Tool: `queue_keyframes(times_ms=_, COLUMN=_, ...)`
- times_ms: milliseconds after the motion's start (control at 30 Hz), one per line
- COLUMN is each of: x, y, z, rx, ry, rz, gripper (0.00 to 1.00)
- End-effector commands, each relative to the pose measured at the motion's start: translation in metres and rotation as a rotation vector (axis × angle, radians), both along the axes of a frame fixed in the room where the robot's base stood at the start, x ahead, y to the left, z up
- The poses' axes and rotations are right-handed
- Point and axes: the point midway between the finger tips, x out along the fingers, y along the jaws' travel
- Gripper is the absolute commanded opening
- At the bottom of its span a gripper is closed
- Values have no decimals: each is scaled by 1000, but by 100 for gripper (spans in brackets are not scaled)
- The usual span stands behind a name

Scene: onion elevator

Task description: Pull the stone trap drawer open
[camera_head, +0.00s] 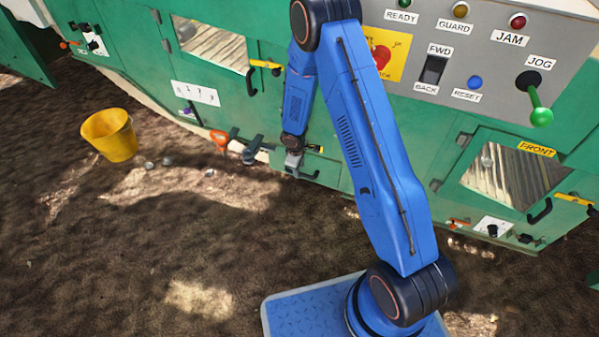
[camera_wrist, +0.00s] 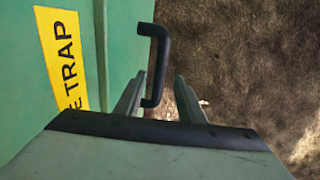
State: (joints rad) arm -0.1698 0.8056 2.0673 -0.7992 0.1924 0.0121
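The stone trap drawer (camera_wrist: 30,95) shows in the wrist view as a green panel at the left, with a yellow label on which "E TRAP" can be read. Its black bar handle (camera_wrist: 164,50) stands out from the right side of the panel. My gripper (camera_wrist: 162,76) is open, with one metal finger on each side of the handle's lower part. A gap shows between the handle and the right finger; whether the left finger touches it I cannot tell. In the head view, my gripper (camera_head: 293,160) is low at the green machine, beside the dark handle (camera_head: 303,175). The drawer looks closed.
A yellow bucket (camera_head: 110,135) stands on the soil at the left, with a few stones (camera_head: 166,161) near it. An orange-handled lever (camera_head: 219,138) and a grey bracket (camera_head: 254,149) stick out left of my gripper. The soil in front is mostly open.

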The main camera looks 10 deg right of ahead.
Motion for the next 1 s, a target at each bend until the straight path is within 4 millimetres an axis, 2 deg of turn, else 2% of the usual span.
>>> queue_keyframes(times_ms=100, x=2, y=-2, z=-14, rx=-1, ry=1, rz=1, gripper=36)
queue_keyframes(times_ms=233, x=4, y=-3, z=-23, rx=0, ry=0, rz=0, gripper=36)
queue_keyframes(times_ms=633, x=5, y=-3, z=-28, rx=0, ry=0, rz=-1, gripper=36)
queue_keyframes(times_ms=767, x=5, y=-3, z=-27, rx=0, ry=0, rz=-1, gripper=5)
queue_keyframes(times_ms=800, x=5, y=-3, z=-27, rx=0, ry=0, rz=-1, gripper=0)
queue_keyframes(times_ms=1000, x=5, y=-3, z=-27, rx=0, ry=0, rz=0, gripper=0)
